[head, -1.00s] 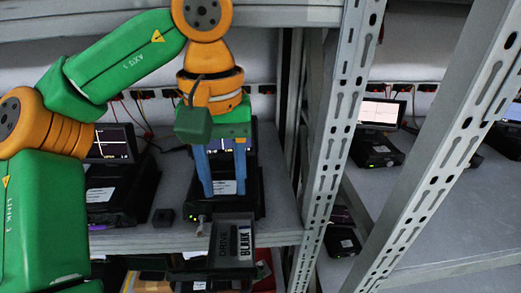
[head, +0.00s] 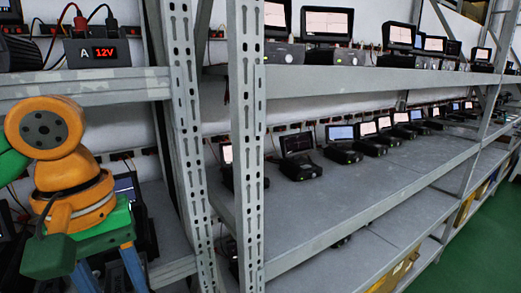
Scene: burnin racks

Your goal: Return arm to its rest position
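My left arm comes in from the left in the head view, its orange and green wrist in front of the near rack. My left gripper (head: 108,272) points down at the lower left, with two blue fingers standing apart. The fingertips are cut off by the bottom edge, so what is between them cannot be seen. A dark device with a screen (head: 127,187) stands on the shelf behind the wrist, partly hidden by it. My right gripper is not in view.
Grey perforated rack posts (head: 247,150) stand just right of the arm. A long middle shelf (head: 330,205) holds a row of devices with lit screens. An upper shelf (head: 330,80) holds more. Green floor (head: 470,255) is open at lower right.

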